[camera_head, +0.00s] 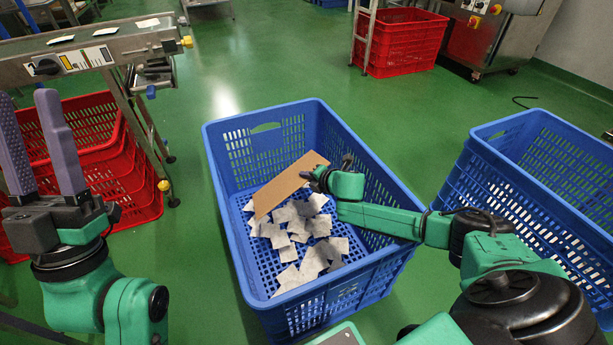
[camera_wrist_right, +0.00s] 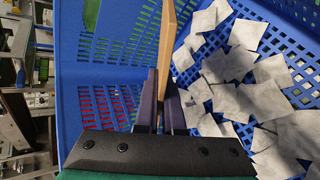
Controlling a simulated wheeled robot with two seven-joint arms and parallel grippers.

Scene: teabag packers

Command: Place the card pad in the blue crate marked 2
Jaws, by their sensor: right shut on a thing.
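The card pad (camera_head: 287,186) is a flat tan board, tilted inside the middle blue crate (camera_head: 222,192) above scattered white teabags (camera_head: 305,232). My right gripper (camera_head: 318,178) is shut on the pad's upper right end. In the right wrist view the purple fingers of this gripper (camera_wrist_right: 163,88) pinch the pad (camera_wrist_right: 167,40), seen edge-on. Whether the pad's lower end touches the teabags or the crate wall, I cannot tell. No number is readable on the crate. My left gripper (camera_head: 30,135) is open and empty at the left, its two purple fingers apart.
A second blue crate (camera_head: 478,195) stands at the right. Stacked red crates (camera_head: 135,178) are at the left beside a conveyor (camera_head: 110,46) carrying several small packets. More red crates (camera_head: 405,45) stand at the back. Green floor (camera_head: 235,75) is clear behind the middle crate.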

